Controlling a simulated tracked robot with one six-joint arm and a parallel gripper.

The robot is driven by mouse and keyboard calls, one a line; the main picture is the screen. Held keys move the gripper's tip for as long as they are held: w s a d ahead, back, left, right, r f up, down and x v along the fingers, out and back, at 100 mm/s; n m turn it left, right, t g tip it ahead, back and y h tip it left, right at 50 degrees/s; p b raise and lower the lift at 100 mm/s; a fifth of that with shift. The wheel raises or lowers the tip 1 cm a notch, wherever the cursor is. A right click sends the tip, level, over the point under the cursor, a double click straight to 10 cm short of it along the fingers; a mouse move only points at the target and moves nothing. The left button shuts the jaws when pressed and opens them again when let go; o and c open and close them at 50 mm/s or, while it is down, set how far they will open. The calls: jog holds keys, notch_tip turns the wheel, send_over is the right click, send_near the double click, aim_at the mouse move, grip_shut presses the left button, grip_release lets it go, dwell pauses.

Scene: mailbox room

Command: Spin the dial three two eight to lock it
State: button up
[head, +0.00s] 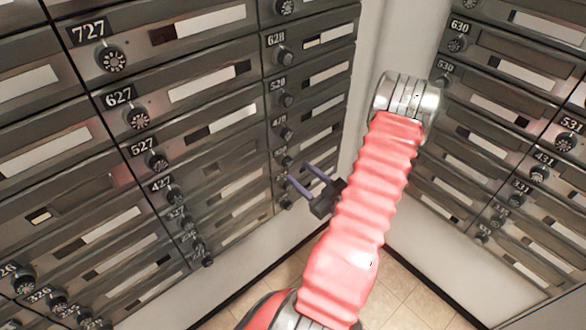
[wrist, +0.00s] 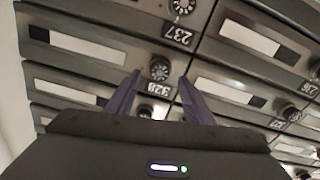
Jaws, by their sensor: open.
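The 328 dial (wrist: 159,70) is a dark round knob with pale marks around its face, on a grey mailbox door. Its number plate is upside down in the wrist view. My gripper (wrist: 159,77) is open, with one purple finger at each side of the dial in that view; I cannot tell whether they touch it. In the head view my gripper (head: 299,173) is open beside the lower dials of the narrow column, and the 328 dial (head: 283,160) is small there.
Neighbouring dials are close: one above (wrist: 183,5) and one below (wrist: 145,111) in the wrist view. Mailbox walls stand left and right (head: 500,95). Tiled floor (head: 415,285) is open between them.

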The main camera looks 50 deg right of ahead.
aim_at(289, 164)
jog(key=shift+x, duration=2.2)
jog(key=c, duration=1)
